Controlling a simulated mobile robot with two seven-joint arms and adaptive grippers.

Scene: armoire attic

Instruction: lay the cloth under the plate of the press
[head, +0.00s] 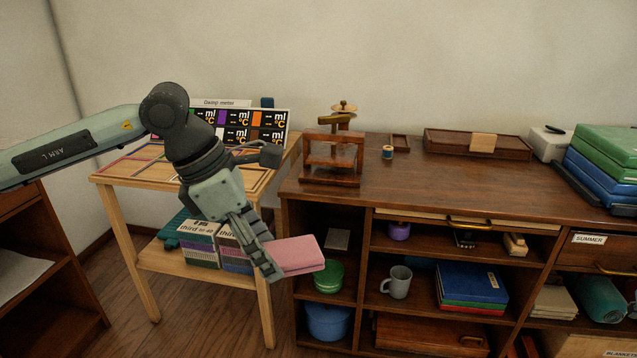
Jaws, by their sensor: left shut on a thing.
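The press (332,160) is a small dark wooden frame with a brass screw and knob on top, standing at the left end of the brown dresser top. Its plate (331,161) shows as a flat board between the posts; the gap under it looks empty. My left gripper (268,262) is shut on a folded pink cloth (297,255). It holds the cloth in the air in front of the dresser's left end, below and to the left of the press. My right gripper is not in view.
The dresser top (410,191) is bare in front of the press. A thread spool (388,152), a small tray (400,142) and a long wooden box (477,144) stand to the right. A light wooden table (150,178) with a display board (240,128) stands left, behind my arm.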

